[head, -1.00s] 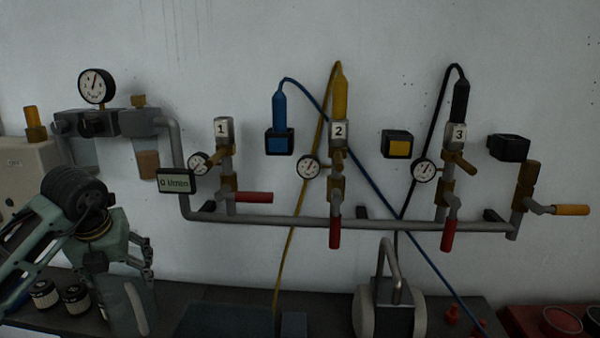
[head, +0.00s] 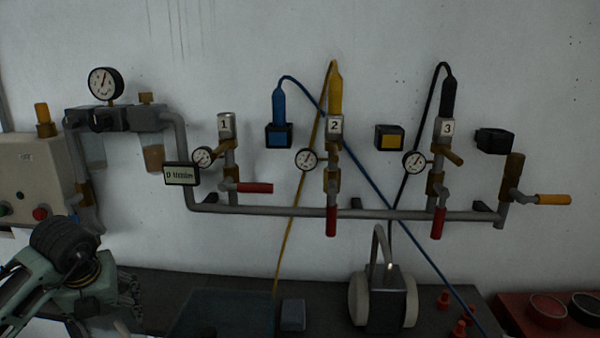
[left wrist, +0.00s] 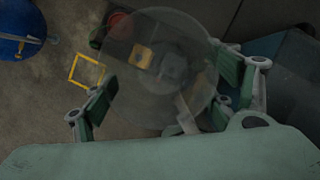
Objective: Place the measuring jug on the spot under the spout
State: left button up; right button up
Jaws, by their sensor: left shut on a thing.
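My left gripper (left wrist: 165,97) is shut on the measuring jug (left wrist: 135,105), which shows in the left wrist view as a see-through round shape between the fingers. In the head view my left gripper (head: 122,296) is low at the left, in front of the bench; the jug cannot be made out clearly there. A yellow square outline (left wrist: 87,71) lies on the floor left of the jug in the left wrist view, apart from the gripper. I cannot tell which part is the spout. My right gripper is not in view.
A pipe manifold (head: 285,212) with gauges and red-handled valves runs along the wall. The dark bench (head: 250,285) below bears a grey hooped unit (head: 383,297) and small red parts. A blue round container (left wrist: 20,30) stands at upper left in the left wrist view.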

pick_arm(q)
jog(key=s+a+f+n+g+y, duration=0.1)
jog(key=s+a+f+n, duration=0.1)
jog(key=s+a+f, duration=0.5)
jog(key=s+a+f+n, duration=0.3)
jog(key=s+f, duration=0.7)
jog(key=f, duration=0.1)
jog(key=s+d+r+n+g+h, duration=0.1)
jog(key=d+r+n+g, duration=0.3)
jog(key=d+n, duration=0.9)
jog(key=s+d+r+n+g+h, duration=0.1)
jog(key=d+r+n+g+h, duration=0.1)
jog(key=d+r+n, duration=0.8)
jog(key=shift+d+r+n+g, duration=0.2)
jog(key=shift+d+n+g, duration=0.95)
jog(key=shift+d, duration=2.8)
jog(key=shift+n+t, duration=0.25)
